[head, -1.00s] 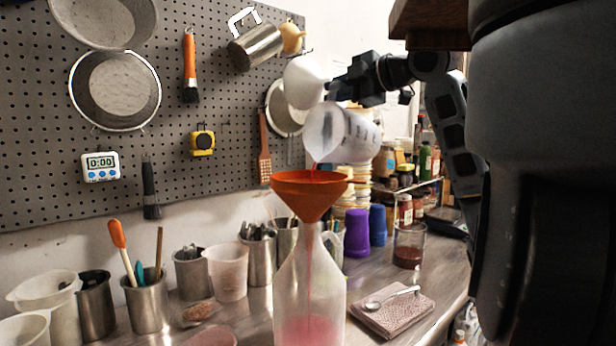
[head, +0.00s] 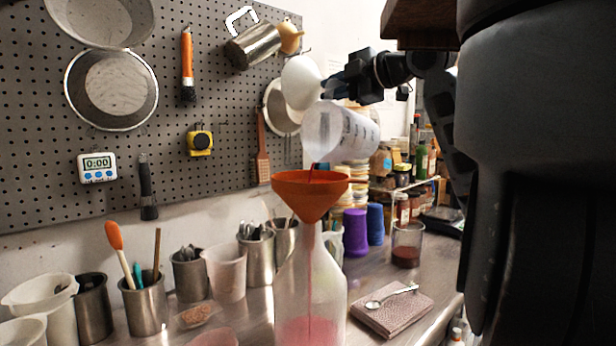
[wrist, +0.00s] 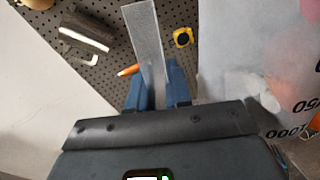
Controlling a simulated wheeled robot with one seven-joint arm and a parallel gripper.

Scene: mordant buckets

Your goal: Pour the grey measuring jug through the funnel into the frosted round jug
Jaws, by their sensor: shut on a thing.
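The grey measuring jug (head: 345,132), translucent with dark markings, is tilted with its mouth to the left above the funnel. A thin red stream falls from its lip into the orange funnel (head: 310,190). The funnel sits in the neck of the frosted round jug (head: 308,280), where the stream runs down inside to pink-red liquid at the bottom. My gripper (head: 333,85) is above the jug, in the wrist view (wrist: 158,85) shut on a flat greyish strip, apparently the jug's handle (wrist: 147,40). The jug's marked wall (wrist: 265,60) fills the right of the wrist view.
A pegboard (head: 225,110) with strainers, brushes and a timer (head: 97,168) hangs behind. Metal cups (head: 145,303) and pale tubs stand at left. A glass with dark liquid (head: 407,243) and a folded cloth with a spoon (head: 392,312) lie right of the frosted jug.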

